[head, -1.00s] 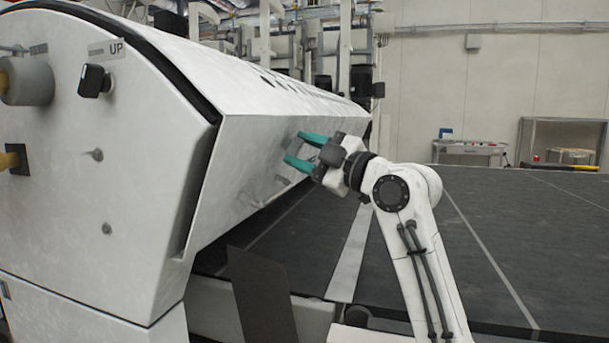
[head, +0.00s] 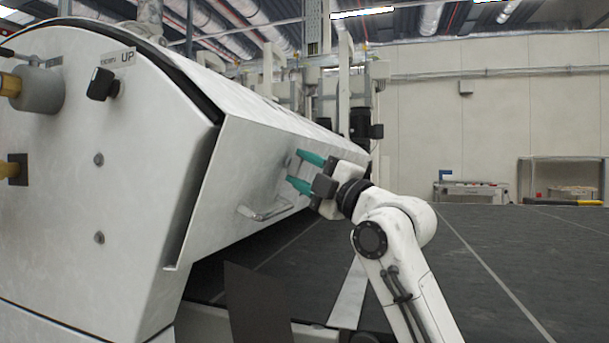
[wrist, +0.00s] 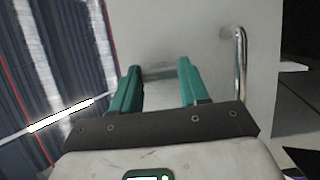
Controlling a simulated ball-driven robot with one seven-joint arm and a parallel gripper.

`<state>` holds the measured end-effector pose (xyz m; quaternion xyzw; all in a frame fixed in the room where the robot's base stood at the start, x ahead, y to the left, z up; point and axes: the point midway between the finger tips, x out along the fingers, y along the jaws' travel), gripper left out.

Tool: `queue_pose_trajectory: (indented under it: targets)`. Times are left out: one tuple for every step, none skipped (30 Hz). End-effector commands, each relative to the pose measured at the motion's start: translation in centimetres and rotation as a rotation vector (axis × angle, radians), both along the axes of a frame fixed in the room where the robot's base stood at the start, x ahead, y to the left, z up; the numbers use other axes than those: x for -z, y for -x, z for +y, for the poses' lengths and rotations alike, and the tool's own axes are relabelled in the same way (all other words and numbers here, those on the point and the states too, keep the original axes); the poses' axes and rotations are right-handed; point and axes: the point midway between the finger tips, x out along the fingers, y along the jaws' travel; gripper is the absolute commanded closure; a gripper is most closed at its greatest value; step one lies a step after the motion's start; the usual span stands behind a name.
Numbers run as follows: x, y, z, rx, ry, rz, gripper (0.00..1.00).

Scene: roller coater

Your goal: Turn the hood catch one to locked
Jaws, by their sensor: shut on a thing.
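The pale hood (head: 235,165) runs back along the machine, with its sloped front face towards my arm. My gripper (head: 296,168) is at that face near its far end, with two teal fingers reaching to it. In the wrist view the fingers (wrist: 158,84) stand apart on either side of a small grey piece, which I take to be hood catch one (wrist: 159,70), against the hood face. The gripper is shut on it. The catch is small and partly hidden by the fingers, so its locked or unlocked position cannot be read.
A metal bar handle (head: 266,211) sticks out of the hood face, left of and below my gripper; it also shows close beside the right finger in the wrist view (wrist: 240,65). A black knob (head: 101,84) is on the end panel. The dark bed (head: 510,260) lies right.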

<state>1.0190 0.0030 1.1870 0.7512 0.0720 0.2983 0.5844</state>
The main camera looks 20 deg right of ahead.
Motion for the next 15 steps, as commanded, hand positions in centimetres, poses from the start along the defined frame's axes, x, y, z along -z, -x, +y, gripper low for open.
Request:
queue_pose_trajectory:
  targets:
    - [0.22, -0.05, 0.06, 0.0, 0.004, 0.002, 0.86]
    - [0.22, -0.05, 0.06, 0.0, 0.004, 0.002, 0.86]
    - [0.22, -0.05, 0.06, 0.0, 0.004, 0.002, 0.86]
    - [0.23, -0.05, 0.06, 0.0, 0.004, 0.002, 0.86]
    - [0.23, -0.05, 0.06, 0.0, 0.004, 0.002, 0.86]
    - [0.23, -0.05, 0.06, 0.0, 0.004, 0.003, 0.86]
    - [0.24, -0.06, 0.06, 0.0, 0.004, 0.003, 0.86]
    - [0.24, -0.06, 0.06, 0.0, 0.004, 0.003, 0.86]
    - [0.24, -0.06, 0.07, 0.0, 0.004, 0.003, 0.86]
    - [0.24, -0.06, 0.07, 0.0, 0.004, 0.003, 0.53]
    - [0.24, -0.06, 0.06, 0.0, 0.004, 0.003, 0.5]
    - [0.22, -0.05, 0.06, 0.0, 0.004, 0.002, 0.46]
    - [0.2, -0.04, 0.06, 0.0, 0.004, 0.002, 0.43]
    - [0.18, -0.05, 0.06, 0.0, 0.004, 0.002, 0.4]
    - [0.17, -0.05, 0.05, 0.0, 0.004, 0.002, 0.36]
